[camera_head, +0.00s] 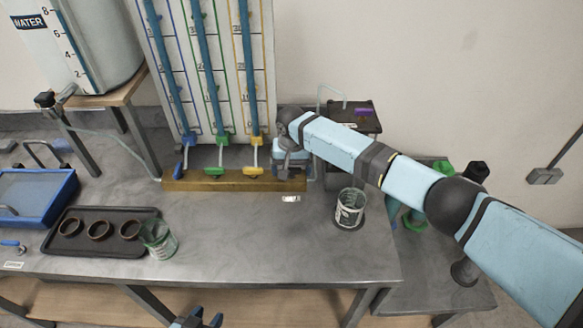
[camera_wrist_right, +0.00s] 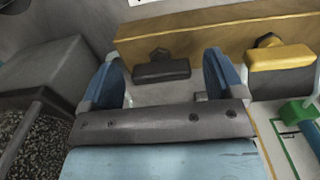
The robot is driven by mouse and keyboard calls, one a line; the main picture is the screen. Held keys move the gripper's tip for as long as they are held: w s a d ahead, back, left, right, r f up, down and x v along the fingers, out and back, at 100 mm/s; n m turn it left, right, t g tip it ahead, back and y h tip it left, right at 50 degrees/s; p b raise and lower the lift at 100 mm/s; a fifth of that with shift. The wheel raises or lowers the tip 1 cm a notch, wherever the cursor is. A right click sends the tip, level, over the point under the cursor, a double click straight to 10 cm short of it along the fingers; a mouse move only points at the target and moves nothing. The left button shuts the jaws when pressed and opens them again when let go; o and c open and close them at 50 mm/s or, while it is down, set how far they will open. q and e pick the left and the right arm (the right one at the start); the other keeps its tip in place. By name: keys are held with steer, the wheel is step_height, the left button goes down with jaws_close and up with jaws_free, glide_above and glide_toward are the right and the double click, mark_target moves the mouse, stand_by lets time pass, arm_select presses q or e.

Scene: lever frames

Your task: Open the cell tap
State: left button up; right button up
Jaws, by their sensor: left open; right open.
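A dark tap handle (camera_wrist_right: 162,70) sits on the brass-coloured bar (camera_wrist_right: 215,28), lying along it, in the right wrist view. It is probably the cell tap; no readable label confirms this. In the head view my right gripper hides it at the right end of the bar (camera_head: 215,184). My right gripper (camera_wrist_right: 164,82) is open, its two blue fingers on either side of the dark handle in the picture; I cannot tell if they touch it. My left gripper (camera_head: 197,319) is open and empty at the bottom edge of the head view, in front of the bench.
Blue (camera_head: 179,170), green (camera_head: 214,171) and yellow (camera_head: 253,171) tap handles stand along the bar; the yellow one is closest to my right gripper. A glass beaker (camera_head: 349,209) stands right, another (camera_head: 158,239) beside a dark tray (camera_head: 85,247). The bench's front middle is clear.

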steer(key=c, duration=0.9)
